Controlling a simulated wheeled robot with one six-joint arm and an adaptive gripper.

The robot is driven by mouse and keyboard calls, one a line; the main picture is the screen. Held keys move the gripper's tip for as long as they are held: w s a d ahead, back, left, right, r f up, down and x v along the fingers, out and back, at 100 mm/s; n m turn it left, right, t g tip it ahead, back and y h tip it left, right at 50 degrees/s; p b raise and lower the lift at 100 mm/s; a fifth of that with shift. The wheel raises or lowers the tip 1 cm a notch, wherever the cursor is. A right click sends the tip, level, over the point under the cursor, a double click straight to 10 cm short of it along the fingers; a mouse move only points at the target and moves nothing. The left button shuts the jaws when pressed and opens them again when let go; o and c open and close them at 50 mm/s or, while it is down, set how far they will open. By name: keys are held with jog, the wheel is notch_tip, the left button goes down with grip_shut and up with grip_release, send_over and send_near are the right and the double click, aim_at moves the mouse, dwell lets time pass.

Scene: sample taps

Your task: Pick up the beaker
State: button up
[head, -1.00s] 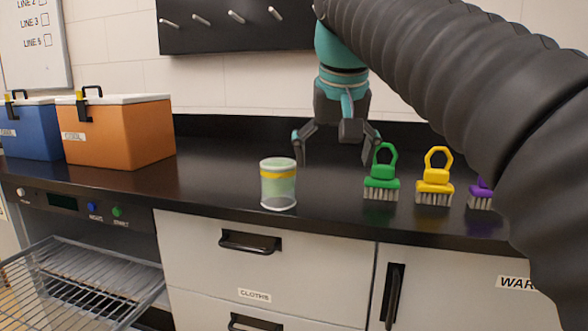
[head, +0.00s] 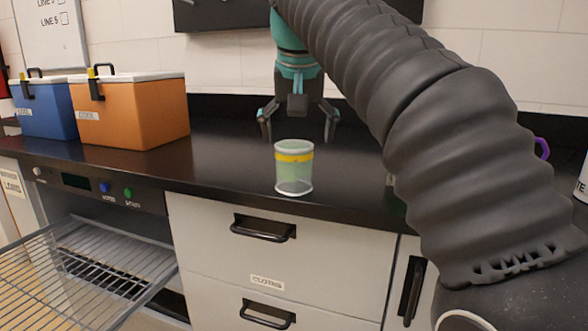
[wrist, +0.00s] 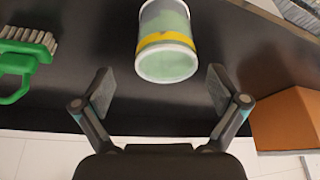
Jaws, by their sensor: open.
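The beaker (head: 294,168) is clear with a pale green tint and a yellow band. It stands upright near the front edge of the black counter (head: 226,160). My gripper (head: 298,134) is open and empty, behind and above the beaker in the head view. In the wrist view, the beaker (wrist: 166,45) lies ahead of my gripper (wrist: 162,88), roughly centred between the two spread fingers. Its near rim is close to the fingertips, and neither finger appears to touch it.
A green brush (wrist: 22,62) lies to the left in the wrist view. An orange cooler (head: 135,112) and a blue cooler (head: 42,108) stand at the left of the counter. A wire rack (head: 95,265) juts out below. My arm hides the counter's right part.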

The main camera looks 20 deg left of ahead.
aim_at(294, 164)
jog(key=shift+x, duration=1)
jog(key=shift+a+b+x, duration=0.15)
jog(key=shift+b+x, duration=0.4)
jog(key=shift+x, duration=0.75)
jog(key=shift+a+b+x, duration=0.15)
jog(key=shift+b+x, duration=0.4)
jog(key=shift+x, duration=0.75)
jog(key=shift+s, duration=0.2)
jog(key=c, duration=1.1)
